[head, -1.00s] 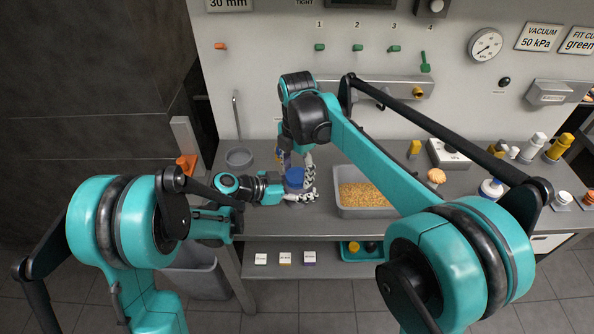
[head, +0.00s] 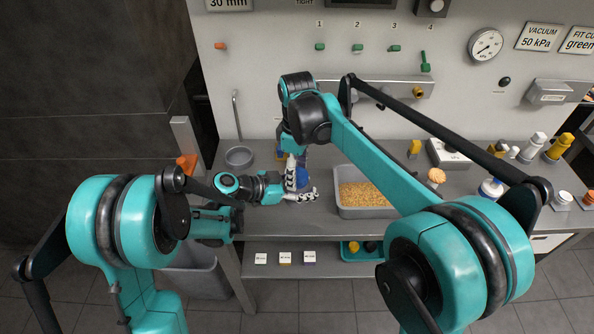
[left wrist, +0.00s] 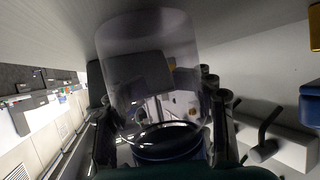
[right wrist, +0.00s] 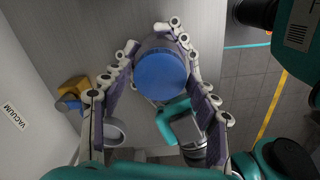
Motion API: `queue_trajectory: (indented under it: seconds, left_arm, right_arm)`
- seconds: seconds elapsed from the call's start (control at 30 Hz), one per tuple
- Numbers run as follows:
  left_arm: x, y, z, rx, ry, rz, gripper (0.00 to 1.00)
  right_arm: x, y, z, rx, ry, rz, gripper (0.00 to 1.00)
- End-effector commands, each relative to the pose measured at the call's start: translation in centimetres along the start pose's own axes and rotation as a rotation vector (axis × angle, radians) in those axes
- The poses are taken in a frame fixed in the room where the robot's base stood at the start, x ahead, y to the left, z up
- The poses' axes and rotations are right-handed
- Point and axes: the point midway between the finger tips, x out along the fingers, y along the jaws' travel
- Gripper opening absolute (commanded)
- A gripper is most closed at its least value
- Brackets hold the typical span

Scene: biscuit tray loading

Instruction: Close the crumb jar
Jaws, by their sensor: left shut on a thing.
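The crumb jar is a clear, see-through cylinder (left wrist: 150,60) in the left wrist view, between the fingers of my left gripper (left wrist: 165,120). My left gripper (head: 304,193) is shut on it low over the bench, in the head view. A blue lid (right wrist: 160,74) is at the jar's end in the right wrist view and partly shows in the head view (head: 303,178). My right gripper (right wrist: 155,38) is above, its fingers on both sides of the lid. Whether they press on it I cannot tell. The lid's seam with the jar is hidden.
A grey tray of crumbs (head: 339,206) stands just right of the grippers on the bench. A yellow block (right wrist: 73,86) with a blue part lies beside the right gripper. Several bottles stand at the far right.

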Motion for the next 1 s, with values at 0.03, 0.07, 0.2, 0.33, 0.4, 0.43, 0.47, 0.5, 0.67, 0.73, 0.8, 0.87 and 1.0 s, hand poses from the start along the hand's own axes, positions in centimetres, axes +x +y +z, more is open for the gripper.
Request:
queue_trajectory:
  seconds: [0.03, 0.07, 0.2, 0.33, 0.4, 0.43, 0.47, 0.5, 0.67, 0.73, 0.8, 0.87, 1.0]
  left_arm:
    - [0.0, 0.0, 0.0, 0.0, 0.0, 0.0, 0.0]
    - [0.0, 0.0, 0.0, 0.0, 0.0, 0.0, 0.0]
    - [0.0, 0.0, 0.0, 0.0, 0.0, 0.0, 0.0]
    - [0.0, 0.0, 0.0, 0.0, 0.0, 0.0, 0.0]
    - [0.0, 0.0, 0.0, 0.0, 0.0, 0.0, 0.0]
    - [0.0, 0.0, 0.0, 0.0, -0.001, 0.0, 0.0]
    - [0.0, 0.0, 0.0, 0.0, -0.001, 0.0, 0.0]
    - [0.0, 0.0, 0.0, 0.0, -0.001, 0.0, 0.0]
    - [0.0, 0.0, 0.0, 0.0, -0.001, 0.0, 0.0]
    - [0.0, 0.0, 0.0, 0.0, -0.001, 0.0, 0.0]
    - [0.0, 0.0, 0.0, 0.0, -0.001, 0.0, 0.0]
    - [0.0, 0.0, 0.0, 0.0, -0.001, 0.0, 0.0]
    - [0.0, 0.0, 0.0, 0.0, -0.001, 0.0, 0.0]
  right_arm:
    - [0.0, 0.0, 0.0, 0.0, 0.0, 0.0, 0.77]
    - [0.0, 0.0, 0.0, 0.0, 0.0, 0.0, 0.77]
    - [0.0, 0.0, 0.0, -0.001, 0.0, 0.0, 0.77]
    - [-0.1, 0.0, 0.0, -0.001, 0.0, 0.0, 0.77]
    - [-0.5, 0.0, 0.0, -0.001, 0.0, 0.0, 0.77]
    - [-0.9, 0.0, 0.0, -0.001, 0.0, 0.0, 0.77]
    - [-1.2, 0.0, 0.0, -0.001, 0.0, 0.0, 0.77]
    - [-1.8, 0.0, 0.0, -0.001, 0.0, 0.0, 0.77]
    - [-3.8, 0.0, 0.0, -0.002, 0.0, 0.0, 0.77]
    - [-4.3, 0.0, 0.0, -0.002, 0.0, 0.0, 0.77]
    - [-4.5, 0.0, 0.0, -0.002, 0.0, 0.0, 0.77]
    - [-4.6, 0.0, 0.0, -0.002, 0.0, 0.0, 0.77]
    - [-4.6, 0.0, 0.0, -0.002, 0.0, 0.0, 0.77]
